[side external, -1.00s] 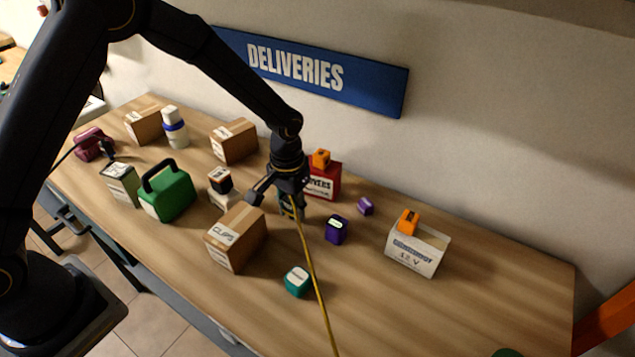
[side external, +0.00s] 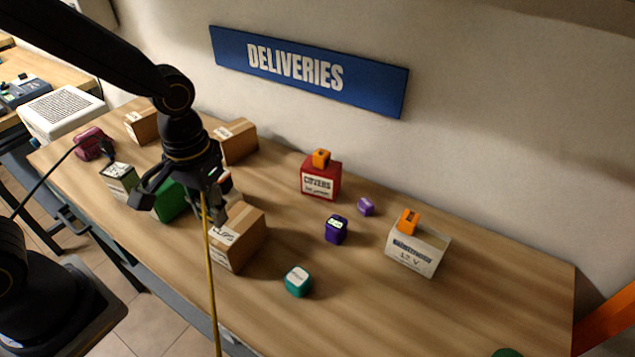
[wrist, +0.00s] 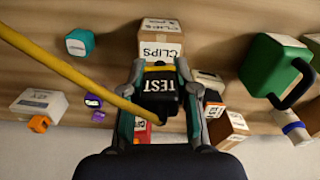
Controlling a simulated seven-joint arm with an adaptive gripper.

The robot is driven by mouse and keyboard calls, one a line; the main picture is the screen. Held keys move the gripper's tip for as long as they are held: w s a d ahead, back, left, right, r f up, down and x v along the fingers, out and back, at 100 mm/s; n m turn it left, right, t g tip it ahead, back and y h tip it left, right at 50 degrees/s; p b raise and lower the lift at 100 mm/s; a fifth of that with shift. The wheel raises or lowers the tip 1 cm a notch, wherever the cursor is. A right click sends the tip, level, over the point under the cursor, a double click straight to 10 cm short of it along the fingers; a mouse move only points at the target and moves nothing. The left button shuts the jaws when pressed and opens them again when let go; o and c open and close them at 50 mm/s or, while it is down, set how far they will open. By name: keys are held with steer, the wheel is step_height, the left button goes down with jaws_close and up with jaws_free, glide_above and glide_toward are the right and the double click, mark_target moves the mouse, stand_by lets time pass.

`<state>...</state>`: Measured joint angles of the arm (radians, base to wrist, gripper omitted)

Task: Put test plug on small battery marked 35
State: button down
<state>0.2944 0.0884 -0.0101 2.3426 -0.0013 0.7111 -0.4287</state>
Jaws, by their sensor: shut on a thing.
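My gripper (side external: 187,195) is shut on a black test plug (wrist: 160,92) lettered TEST, with a yellow cable trailing from it. It hangs above the table beside the CLIPS carton. Small block-shaped items stand on the table: a dark purple one (side external: 337,230) with a pale label, a smaller purple one (side external: 366,206) and a teal one (side external: 298,281). A small item (wrist: 214,106) with an orange-edged label shows right of the plug in the wrist view. I cannot read a 35 anywhere.
The CLIPS carton (side external: 248,240) stands close to my gripper, with a green handled case (wrist: 277,68) beyond it. A red COVERS box (side external: 321,180) stands at the back.

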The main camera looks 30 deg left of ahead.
steer(key=s+a+r+n, duration=0.3)
steer(key=s+a+n, duration=0.15)
steer(key=a, duration=0.35)
steer(key=s+a+r+n, duration=0.35)
steer(key=a+n, duration=0.25)
steer(key=a, duration=0.3)
steer(key=s+a+r+n, duration=0.35)
steer(key=a+n, duration=0.25)
steer(key=a, duration=0.2)
glide_above(116, 169)
steer(key=f, duration=0.9)
steer(key=shift+s+d, duration=0.3)
steer(key=shift+s, duration=0.1)
steer(key=shift+w+a+f, duration=0.1)
steer(key=shift+w+f, duration=0.1)
steer(key=shift+f, duration=0.05)
steer(key=shift+w+a+f, duration=0.1)
steer(key=shift+f, duration=0.85)
steer(key=shift+w+a+f, duration=0.1)
steer(key=shift+f, duration=0.8)
steer(key=shift+f, duration=0.15)
steer(key=c, duration=0.9)
jaws_free()
